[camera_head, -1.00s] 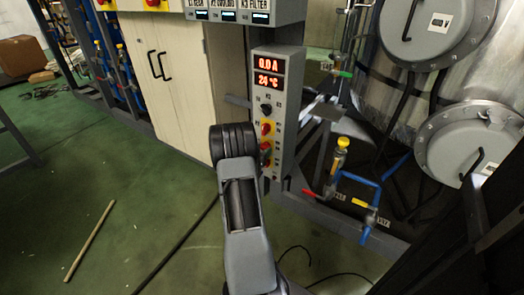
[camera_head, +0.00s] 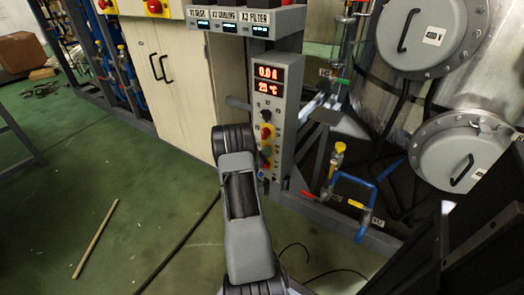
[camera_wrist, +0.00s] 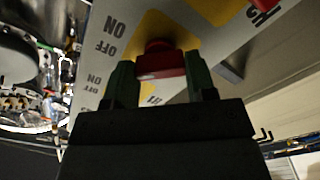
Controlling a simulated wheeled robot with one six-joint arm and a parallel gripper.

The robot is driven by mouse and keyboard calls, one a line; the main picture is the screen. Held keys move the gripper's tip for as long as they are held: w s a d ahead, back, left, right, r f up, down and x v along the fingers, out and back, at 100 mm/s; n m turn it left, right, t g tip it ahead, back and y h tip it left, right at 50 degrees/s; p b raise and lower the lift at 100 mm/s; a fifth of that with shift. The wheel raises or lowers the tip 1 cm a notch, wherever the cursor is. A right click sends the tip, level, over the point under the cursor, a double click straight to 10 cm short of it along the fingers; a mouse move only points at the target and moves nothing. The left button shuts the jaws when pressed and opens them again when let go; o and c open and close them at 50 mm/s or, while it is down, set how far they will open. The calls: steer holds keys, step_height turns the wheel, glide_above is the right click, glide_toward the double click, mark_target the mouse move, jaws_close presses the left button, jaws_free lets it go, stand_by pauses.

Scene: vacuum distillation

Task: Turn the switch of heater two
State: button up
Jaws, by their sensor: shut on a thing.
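The grey control panel (camera_head: 290,110) stands upright ahead, with two red displays, a black knob (camera_head: 265,115) and a red switch (camera_head: 266,132) above my gripper. In the wrist view the panel appears upside down. My gripper (camera_wrist: 161,78) has its green fingers on both sides of a red switch (camera_wrist: 160,62), shut on it. This switch sits on a yellow plate (camera_wrist: 178,32) beside ON and OFF marks. Its full label is hidden, so I cannot read which heater it belongs to. In the head view my arm partly hides the panel's lower left side.
A beige cabinet (camera_head: 170,75) stands left of the panel. Blue piping with a yellow valve (camera_head: 339,149) and a large metal vessel (camera_head: 415,90) are at the right. A stick (camera_head: 96,238) and a dark cable lie on the green floor, which is mostly clear at the left.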

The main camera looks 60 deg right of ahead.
steer(key=shift+n+p, duration=1.95)
steer(key=shift+n, duration=2.75)
steer(key=o, duration=0.9)
steer(key=shift+o, duration=0.2)
steer(key=a+p, duration=0.2)
steer(key=a, duration=1.2)
steer(key=shift+p, duration=0.3)
steer(key=shift+d, duration=0.1)
